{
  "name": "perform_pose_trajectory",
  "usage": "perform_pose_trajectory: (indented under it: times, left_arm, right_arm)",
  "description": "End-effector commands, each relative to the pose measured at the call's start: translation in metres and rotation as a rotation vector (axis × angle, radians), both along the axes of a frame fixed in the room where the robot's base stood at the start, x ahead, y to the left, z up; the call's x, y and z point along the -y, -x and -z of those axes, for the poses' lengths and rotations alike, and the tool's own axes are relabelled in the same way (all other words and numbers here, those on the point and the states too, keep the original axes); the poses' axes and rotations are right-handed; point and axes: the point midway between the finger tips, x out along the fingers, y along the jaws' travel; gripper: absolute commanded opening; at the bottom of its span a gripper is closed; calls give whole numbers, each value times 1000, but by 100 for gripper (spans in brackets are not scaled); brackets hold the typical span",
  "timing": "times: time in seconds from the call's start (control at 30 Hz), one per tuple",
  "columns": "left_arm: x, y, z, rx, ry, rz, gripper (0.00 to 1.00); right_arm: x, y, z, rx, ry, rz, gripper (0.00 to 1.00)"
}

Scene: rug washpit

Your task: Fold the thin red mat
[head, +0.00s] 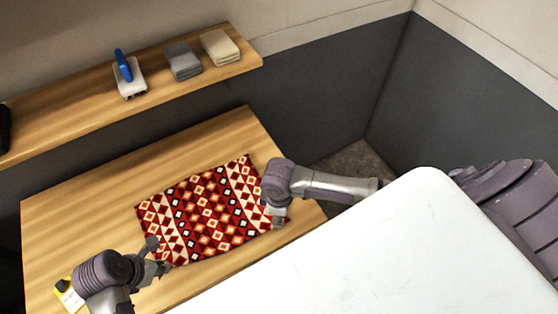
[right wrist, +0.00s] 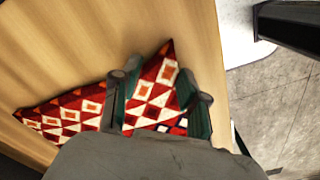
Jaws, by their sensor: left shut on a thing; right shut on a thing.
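The thin red mat (head: 205,210), patterned with white, orange and black diamonds, lies flat and unfolded on the wooden table. My left gripper (head: 160,262) is at the mat's near left corner, shut on its edge. My right gripper (head: 276,215) is at the mat's near right corner, shut on its edge. In the right wrist view the mat (right wrist: 72,112) shows between and beside the fingers of the right gripper (right wrist: 160,95). The pinched edges are partly hidden by the grippers.
A wall shelf (head: 200,77) above the table holds a blue-handled brush (head: 127,75), a grey folded cloth (head: 183,60) and a beige folded cloth (head: 220,46). A yellow item (head: 68,293) lies by my left arm. The table (head: 90,195) is clear behind and left of the mat.

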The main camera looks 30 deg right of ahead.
Motion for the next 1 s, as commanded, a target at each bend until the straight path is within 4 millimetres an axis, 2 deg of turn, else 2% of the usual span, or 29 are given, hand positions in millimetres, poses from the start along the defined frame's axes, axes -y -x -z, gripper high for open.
perform_pose_trajectory:
  times: [0.07, 0.4, 0.67, 1.0]
  left_arm:
    - [0, 0, 0, 0, 0, -1, 0]
    - [0, 0, 1, 0, -1, -1, 0]
    - [-1, 0, 1, 0, -1, -1, 0]
    - [-1, 0, 0, 0, -1, -1, 0]
  right_arm:
    - [1, 2, 2, -4, 3, 0, 28]
    - [2, 2, 3, -6, 6, 1, 0]
    - [3, 2, 2, -6, 8, 1, 0]
    - [2, 1, -42, -2, 4, 1, 0]
